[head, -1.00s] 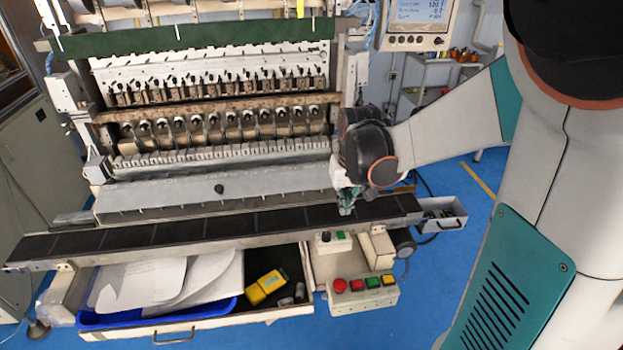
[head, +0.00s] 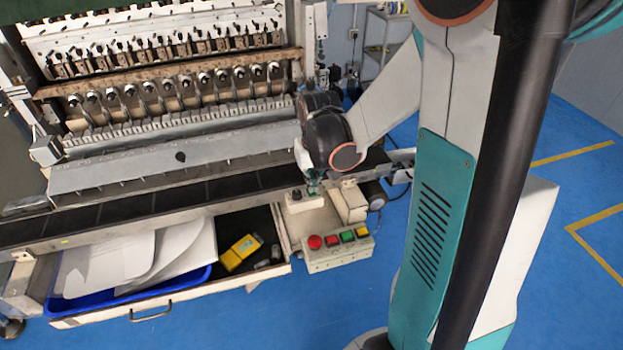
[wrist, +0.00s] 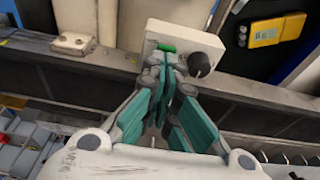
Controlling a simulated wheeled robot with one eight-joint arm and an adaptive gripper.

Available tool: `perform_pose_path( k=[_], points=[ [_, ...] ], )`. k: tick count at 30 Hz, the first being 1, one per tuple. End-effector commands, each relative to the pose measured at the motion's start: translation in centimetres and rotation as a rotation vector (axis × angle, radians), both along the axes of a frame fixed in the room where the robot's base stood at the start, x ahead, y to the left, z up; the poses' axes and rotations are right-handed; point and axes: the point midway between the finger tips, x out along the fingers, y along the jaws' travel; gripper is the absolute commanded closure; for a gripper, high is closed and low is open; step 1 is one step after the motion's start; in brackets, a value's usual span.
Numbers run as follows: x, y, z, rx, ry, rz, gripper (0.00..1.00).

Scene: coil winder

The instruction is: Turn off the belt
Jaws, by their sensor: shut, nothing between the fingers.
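The long dark belt (head: 130,207) runs along the front of the winder. A small pale control box (head: 303,203) sits at its front edge, near the right end. In the wrist view this box (wrist: 160,32) carries a green button (wrist: 167,47) and a black knob (wrist: 199,64). My gripper (head: 313,186) is shut and empty, pointing down at the box. In the wrist view its teal fingertips (wrist: 172,68) are right by the green button, left of the knob. I cannot tell whether they touch the button. In the head view my gripper hides the green button.
A lower button box (head: 338,254) has a red mushroom button (head: 315,242) and smaller colored buttons. Left of it an open drawer (head: 178,307) holds a blue tray (head: 200,282) with papers and a yellow object (head: 240,252). Blue floor at the right is open.

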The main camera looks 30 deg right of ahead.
Motion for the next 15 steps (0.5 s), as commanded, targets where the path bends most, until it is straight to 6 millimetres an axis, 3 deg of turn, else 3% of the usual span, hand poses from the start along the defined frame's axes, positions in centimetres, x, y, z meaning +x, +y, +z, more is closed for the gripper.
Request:
perform_pose_path(
  k=[10,15],
  points=[
    [-1.4,0.4,-1.2,-0.071,-0.25,0.0,1.0],
    [-1.1,0.3,-0.9,-0.069,-0.241,0.0,1.0]
  ],
)
